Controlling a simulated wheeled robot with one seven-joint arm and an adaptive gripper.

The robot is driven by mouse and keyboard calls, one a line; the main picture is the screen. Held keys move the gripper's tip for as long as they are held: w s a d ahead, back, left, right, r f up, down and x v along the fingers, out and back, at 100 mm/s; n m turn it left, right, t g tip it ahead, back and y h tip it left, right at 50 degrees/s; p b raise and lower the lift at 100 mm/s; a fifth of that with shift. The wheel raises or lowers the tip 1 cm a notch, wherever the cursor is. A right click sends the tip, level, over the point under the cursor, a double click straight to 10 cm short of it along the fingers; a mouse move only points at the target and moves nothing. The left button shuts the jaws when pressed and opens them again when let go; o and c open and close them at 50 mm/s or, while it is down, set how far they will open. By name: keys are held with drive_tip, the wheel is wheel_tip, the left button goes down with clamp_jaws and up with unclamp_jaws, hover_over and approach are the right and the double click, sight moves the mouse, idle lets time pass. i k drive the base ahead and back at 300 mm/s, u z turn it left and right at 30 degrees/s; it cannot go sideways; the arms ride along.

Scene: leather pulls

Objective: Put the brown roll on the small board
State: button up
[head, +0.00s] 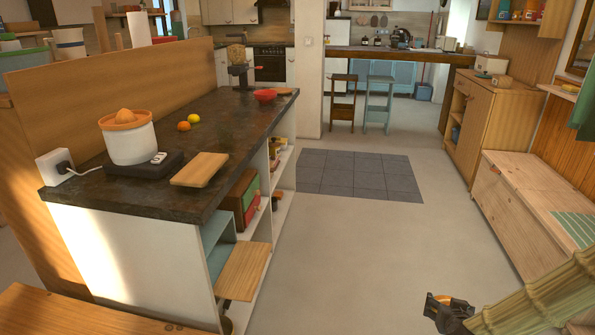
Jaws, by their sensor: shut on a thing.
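My gripper (447,312) is at the lower right, low over the floor and to the right of the counter. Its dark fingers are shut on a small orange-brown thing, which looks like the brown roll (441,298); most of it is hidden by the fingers. The small board (199,169) is a light wooden board lying flat and bare on the dark counter at the left, near its front right edge. My gripper is well apart from it.
The counter (228,125) also carries a juicer (130,137), an orange (183,126), a lemon (194,118) and a red bowl (265,95). A wooden panel (243,271) juts out below its edge. A wooden bench (530,205) stands right. The floor between is clear.

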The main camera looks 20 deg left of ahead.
sight(206, 161)
drive_tip(key=k, duration=0.4)
drive_tip(key=u, duration=1.15)
drive_tip(key=i, duration=0.25)
drive_tip(key=z, duration=0.05)
